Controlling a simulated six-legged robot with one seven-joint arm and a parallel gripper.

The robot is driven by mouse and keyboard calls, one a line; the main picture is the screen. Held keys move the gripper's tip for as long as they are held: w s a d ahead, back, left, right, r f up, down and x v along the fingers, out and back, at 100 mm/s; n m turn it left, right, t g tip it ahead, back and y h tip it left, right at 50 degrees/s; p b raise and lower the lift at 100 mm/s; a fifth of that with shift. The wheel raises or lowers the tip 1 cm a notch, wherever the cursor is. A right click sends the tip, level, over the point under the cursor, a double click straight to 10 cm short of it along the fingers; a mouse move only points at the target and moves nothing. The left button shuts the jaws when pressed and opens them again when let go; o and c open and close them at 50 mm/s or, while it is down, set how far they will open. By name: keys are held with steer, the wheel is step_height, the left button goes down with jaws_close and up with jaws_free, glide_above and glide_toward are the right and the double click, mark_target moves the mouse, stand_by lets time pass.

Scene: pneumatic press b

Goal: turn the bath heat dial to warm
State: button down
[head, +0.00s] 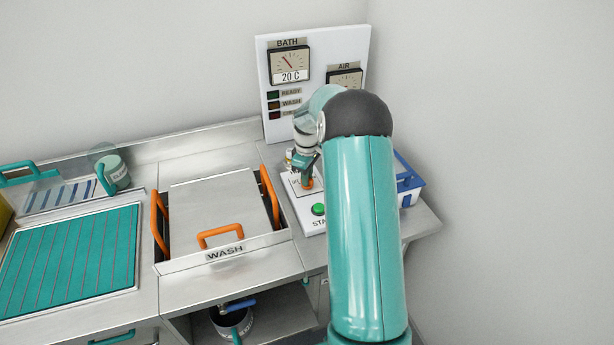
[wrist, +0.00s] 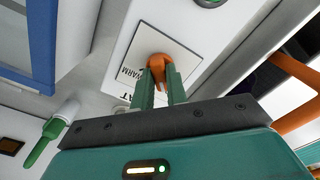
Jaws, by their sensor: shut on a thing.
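The bath heat dial is an orange knob (head: 308,184) on a white panel right of the wash bath. It also shows in the wrist view (wrist: 159,62), on a white plate with WARM printed beside it. My gripper (wrist: 160,80) is shut on the dial, with one green finger on each side. In the head view my gripper (head: 307,177) points down at the panel. The fingers and hand cover part of the dial and its lettering, so I cannot tell its exact setting. The BATH gauge (head: 290,66) reads 20 C.
A green START button (head: 319,209) sits close in front of the dial. The wash bath lid (head: 213,211) with orange handles is to the left. A blue and white box (head: 408,182) stands to the right, partly behind my arm. The upright gauge board (head: 268,125) stands behind.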

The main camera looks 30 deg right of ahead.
steer(key=m, duration=0.4)
steer(key=shift+m, duration=0.4)
steer(key=m, duration=0.4)
steer(key=shift+r+m, duration=0.1)
steer(key=shift+m, duration=0.2)
steer(key=m, duration=0.4)
steer(key=shift+w, duration=0.1)
steer(key=shift+m, duration=2.1)
steer(key=c, duration=1.4)
jaws_free()
